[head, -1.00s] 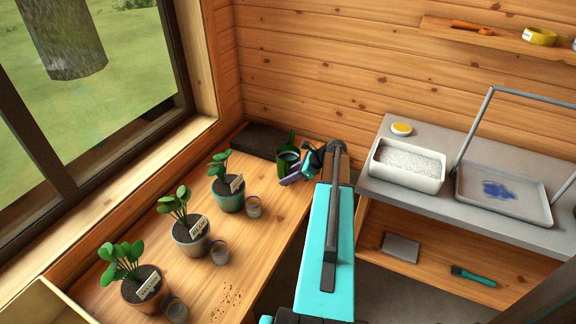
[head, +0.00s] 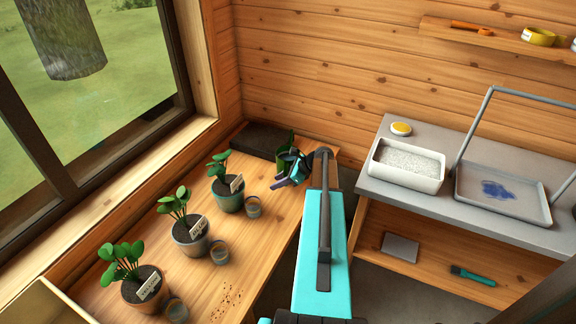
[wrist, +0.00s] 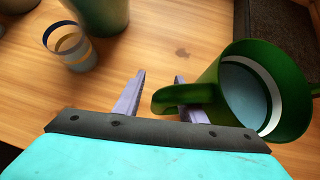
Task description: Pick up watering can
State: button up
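The green watering can (head: 284,157) stands on the wooden bench near its far end, partly hidden behind my gripper (head: 283,183). In the wrist view the can (wrist: 262,62) is at the right, with a pale interior seen from above. Its green handle reaches left over the right finger of my gripper (wrist: 160,77), and the handle's outer end lies between the two fingers. The fingers are apart, with a gap between the left finger and the handle. I cannot tell whether the right finger touches the handle.
Several potted plants, such as this nearest one (head: 228,193), stand along the window side of the bench. Small glass cups (head: 253,207) are beside them. A dark mat (head: 262,141) lies at the bench's far end. A grey counter (head: 378,184) with a white tub (head: 407,178) is to the right.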

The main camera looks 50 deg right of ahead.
dwell(0.5)
grip_shut()
dwell(1.3)
